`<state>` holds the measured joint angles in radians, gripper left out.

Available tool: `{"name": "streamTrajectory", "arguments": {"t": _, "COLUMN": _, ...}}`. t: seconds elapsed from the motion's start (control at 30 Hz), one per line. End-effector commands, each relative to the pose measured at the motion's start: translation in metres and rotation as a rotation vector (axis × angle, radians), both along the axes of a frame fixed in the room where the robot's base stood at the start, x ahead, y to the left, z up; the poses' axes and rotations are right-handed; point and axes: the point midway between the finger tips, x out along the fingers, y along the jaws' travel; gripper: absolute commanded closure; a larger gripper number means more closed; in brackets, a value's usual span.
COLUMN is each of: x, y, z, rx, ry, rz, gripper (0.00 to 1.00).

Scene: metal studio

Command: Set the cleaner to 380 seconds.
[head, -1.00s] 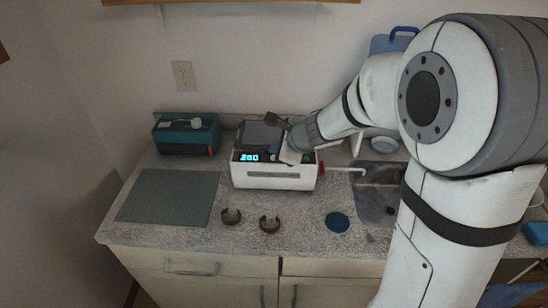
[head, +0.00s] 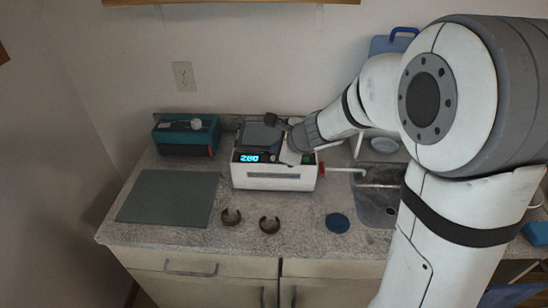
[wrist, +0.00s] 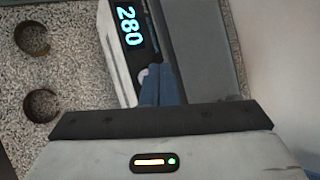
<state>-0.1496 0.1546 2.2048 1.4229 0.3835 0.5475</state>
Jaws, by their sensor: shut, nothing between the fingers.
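The cleaner (head: 252,184) is a white box with a dark top, standing on the counter against the back. Its lit display (wrist: 129,27) reads 280 in the wrist view. A round pale button (wrist: 143,76) sits on the panel just beside the display. My gripper (wrist: 157,70) is shut and empty, its blue fingertips right beside this button and partly covering the panel. I cannot tell whether they touch it. In the head view my gripper (head: 284,158) is at the right half of the cleaner's front panel, and the wrist hides part of the panel.
Two brown rings (head: 231,217) (head: 270,225) lie in front of the cleaner. A grey-green mat (head: 168,197) lies at left, with a teal box (head: 185,137) behind it. A blue disc (head: 337,222) and the sink (head: 377,205) are at right.

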Motion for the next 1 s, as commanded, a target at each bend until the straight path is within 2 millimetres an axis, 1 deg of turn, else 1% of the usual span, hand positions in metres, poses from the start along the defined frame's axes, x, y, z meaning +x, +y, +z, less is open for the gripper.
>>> {"name": "streamTrajectory", "arguments": {"t": 0.5, "x": 0.0, "y": 0.0, "z": -0.0002, "rx": 0.0, "ry": 0.0, "rz": 0.0, "gripper": 1.0}}
{"name": "streamTrajectory", "arguments": {"t": 0.8, "x": 0.0, "y": 0.0, "z": -0.0088, "rx": -0.001, "ry": 0.0, "rz": 0.001, "gripper": 1.0}}
{"name": "streamTrajectory", "arguments": {"t": 1.0, "x": -0.0001, "y": -0.0001, "z": -0.0082, "rx": 0.0, "ry": 0.0, "rz": 0.0, "gripper": 1.0}}
